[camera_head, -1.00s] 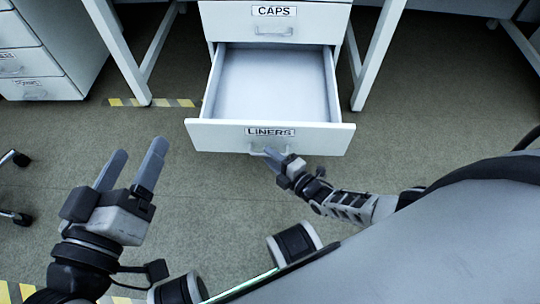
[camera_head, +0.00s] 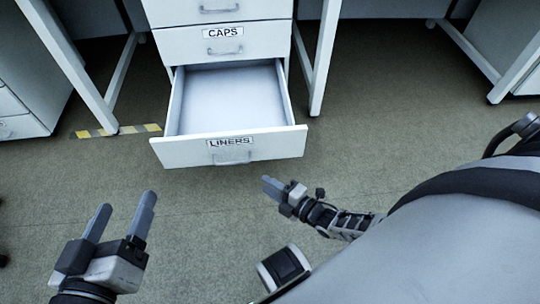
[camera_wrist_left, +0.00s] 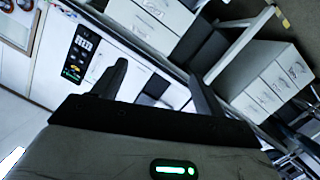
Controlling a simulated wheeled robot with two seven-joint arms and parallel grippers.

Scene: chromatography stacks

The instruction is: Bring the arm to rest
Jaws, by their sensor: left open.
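My left gripper (camera_head: 126,202) is low at the left in the head view, its two fingers apart with nothing between them. The left wrist view also shows its two dark fingers (camera_wrist_left: 158,80) spread and empty. My right gripper (camera_head: 267,184) is near the middle of the head view, below and right of the handle (camera_head: 231,158) of the drawer marked LINERS (camera_head: 180,151), and looks apart from it. Its fingers overlap in the picture, so I cannot tell their opening. The LINERS drawer is pulled out and its visible inside looks empty.
The drawer marked CAPS (camera_head: 262,41) above is shut. White table legs (camera_head: 322,60) stand beside the cabinet. Striped yellow floor tape (camera_head: 140,129) lies left of it. The floor (camera_head: 200,215) between my grippers is clear.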

